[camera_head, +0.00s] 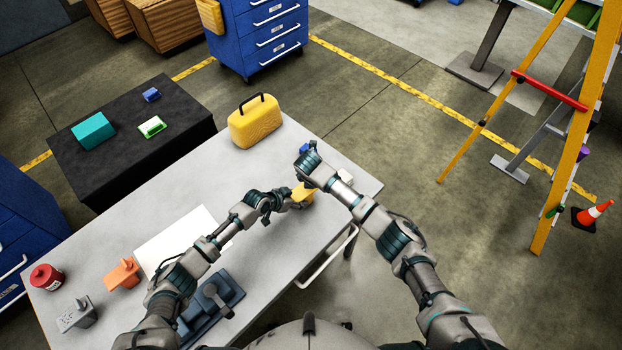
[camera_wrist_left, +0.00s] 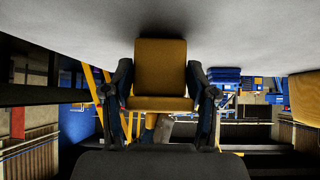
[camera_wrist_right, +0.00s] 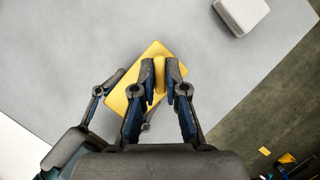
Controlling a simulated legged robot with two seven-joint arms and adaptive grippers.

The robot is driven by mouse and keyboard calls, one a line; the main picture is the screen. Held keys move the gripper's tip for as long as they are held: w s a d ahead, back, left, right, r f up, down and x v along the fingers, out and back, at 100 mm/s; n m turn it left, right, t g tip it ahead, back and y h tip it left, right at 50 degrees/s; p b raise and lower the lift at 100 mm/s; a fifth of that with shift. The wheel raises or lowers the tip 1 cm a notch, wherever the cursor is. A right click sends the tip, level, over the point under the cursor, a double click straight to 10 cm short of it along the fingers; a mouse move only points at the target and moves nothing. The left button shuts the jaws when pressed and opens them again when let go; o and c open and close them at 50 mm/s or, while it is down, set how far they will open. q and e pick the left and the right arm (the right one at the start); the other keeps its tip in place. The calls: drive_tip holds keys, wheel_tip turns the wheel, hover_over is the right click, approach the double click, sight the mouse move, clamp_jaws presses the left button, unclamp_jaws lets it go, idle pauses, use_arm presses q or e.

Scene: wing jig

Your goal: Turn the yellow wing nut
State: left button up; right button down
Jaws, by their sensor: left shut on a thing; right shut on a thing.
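The yellow wing nut (camera_head: 305,196) stands on the grey table, a yellow block with an upright wing (camera_wrist_right: 159,74) on top. My left gripper (camera_head: 290,198) reaches it low from the left. In the left wrist view its fingers are shut on both sides of the yellow block (camera_wrist_left: 160,70). My right gripper (camera_wrist_right: 160,82) comes from above and is shut on the wing. In the right wrist view the block sits turned at an angle below the fingertips. In the head view the right gripper partly hides the wing nut.
A white block (camera_head: 345,177) and a yellow toolbox (camera_head: 254,125) are near the table's far end.

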drive_tip(key=m+h, duration=0.1)
drive_tip(key=m, duration=0.1)
drive_tip(key=m+h, duration=0.1)
drive_tip(key=m, duration=0.2)
drive_tip(key=shift+w+a+m+g, duration=0.1)
drive_tip(key=shift+w+m+g, duration=0.05)
drive_tip(key=shift+m+g, duration=0.15)
drive_tip(key=m+h, duration=0.1)
drive_tip(key=m, duration=0.1)
drive_tip(key=shift+w+m+g, duration=0.1)
drive_tip(key=shift+m+g, duration=0.3)
use_arm(q)
drive_tip(key=shift+s+d, duration=0.1)
drive_tip(key=shift+d, duration=0.05)
use_arm(e)
drive_tip(key=shift+m, duration=0.4)
drive_tip(key=c, duration=1.2)
unclamp_jaws()
drive_tip(key=shift+a, duration=0.1)
